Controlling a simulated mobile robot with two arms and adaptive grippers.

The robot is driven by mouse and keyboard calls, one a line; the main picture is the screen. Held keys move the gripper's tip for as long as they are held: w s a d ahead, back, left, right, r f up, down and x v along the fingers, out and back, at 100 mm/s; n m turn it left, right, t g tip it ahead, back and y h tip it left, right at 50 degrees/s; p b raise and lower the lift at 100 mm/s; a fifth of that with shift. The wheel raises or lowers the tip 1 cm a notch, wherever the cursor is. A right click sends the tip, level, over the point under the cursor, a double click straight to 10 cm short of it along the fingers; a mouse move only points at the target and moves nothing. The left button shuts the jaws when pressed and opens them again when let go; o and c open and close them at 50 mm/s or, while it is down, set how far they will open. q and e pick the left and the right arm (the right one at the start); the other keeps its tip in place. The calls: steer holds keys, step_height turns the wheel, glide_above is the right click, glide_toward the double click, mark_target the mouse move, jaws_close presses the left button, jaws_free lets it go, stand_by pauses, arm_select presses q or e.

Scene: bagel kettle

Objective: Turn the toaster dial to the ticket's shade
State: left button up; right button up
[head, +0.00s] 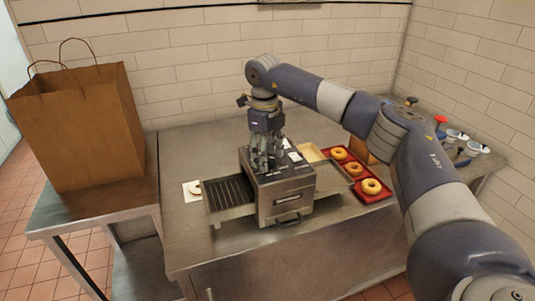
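The toaster (290,206) is a boxy metal unit in the middle of the counter, with a ribbed rack on its left side and a metal tray on its right. My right gripper (264,163) points straight down at the top of the toaster, near its left part. Its fingers look close together, but the view is too small to show whether they grip anything. I cannot make out the dial; the gripper may hide it. Small white labels (294,156) show on the toaster top. A white card (187,197) with a dark mark lies left of the toaster; I cannot read it. My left gripper is out of view.
A red tray (378,197) with bagels (354,168) lies right of the toaster. A large brown paper bag (80,125) stands on the left side table. Several small cups (474,147) stand at the far right. The counter behind the toaster's left is clear.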

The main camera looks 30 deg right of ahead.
step_height(320, 180, up, 12)
steer(key=shift+s+a, duration=0.15)
steer(key=shift+a, duration=0.25)
stand_by(0.3)
stand_by(0.4)
